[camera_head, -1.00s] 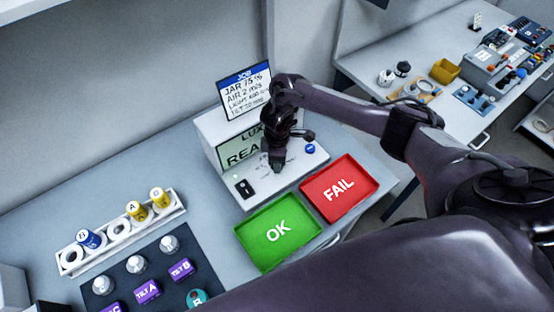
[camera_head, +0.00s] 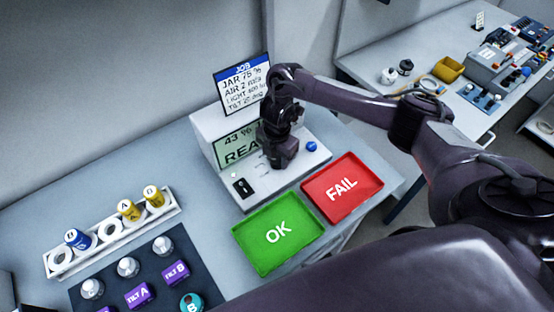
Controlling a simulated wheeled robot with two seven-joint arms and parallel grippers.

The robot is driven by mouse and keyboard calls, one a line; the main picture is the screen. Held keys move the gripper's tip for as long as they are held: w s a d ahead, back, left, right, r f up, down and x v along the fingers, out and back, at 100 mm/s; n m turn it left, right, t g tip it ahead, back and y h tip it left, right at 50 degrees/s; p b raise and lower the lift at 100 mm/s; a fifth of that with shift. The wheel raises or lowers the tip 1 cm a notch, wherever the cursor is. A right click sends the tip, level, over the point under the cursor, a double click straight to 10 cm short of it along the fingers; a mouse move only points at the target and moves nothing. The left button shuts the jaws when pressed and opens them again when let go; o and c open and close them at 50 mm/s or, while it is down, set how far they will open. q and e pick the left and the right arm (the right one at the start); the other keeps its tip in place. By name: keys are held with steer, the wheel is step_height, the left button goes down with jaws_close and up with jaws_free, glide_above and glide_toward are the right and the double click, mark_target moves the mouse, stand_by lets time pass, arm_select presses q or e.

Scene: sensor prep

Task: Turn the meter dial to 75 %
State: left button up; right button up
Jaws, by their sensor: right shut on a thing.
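The meter (camera_head: 209,125) is a white box on the bench with a greenish display (camera_head: 223,152). The display reads about "43 %" above "REA…"; my arm covers the rest. My right gripper (camera_head: 277,166) points down at the meter's front panel, shut on what seems to be the dial. The dial itself is hidden under the gripper. A black switch (camera_head: 242,187) and a blue button (camera_head: 312,146) show on the panel either side of it. My left gripper is not in view.
A job card (camera_head: 241,88) on the meter lists "JAR 75 %". A green OK tray (camera_head: 262,261) and red FAIL tray (camera_head: 340,207) lie in front. A white rack (camera_head: 165,213) with capped vials and a dark mat (camera_head: 163,277) with sensors are at lower left.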

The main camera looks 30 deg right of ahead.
mark_target(277, 159)
steer(key=n+b, duration=0.1)
steer(key=n, duration=0.1)
steer(key=shift+n, duration=1.5)
steer(key=o, duration=1)
steer(key=shift+r+p, duration=1)
steer(key=shift+r, duration=2.9)
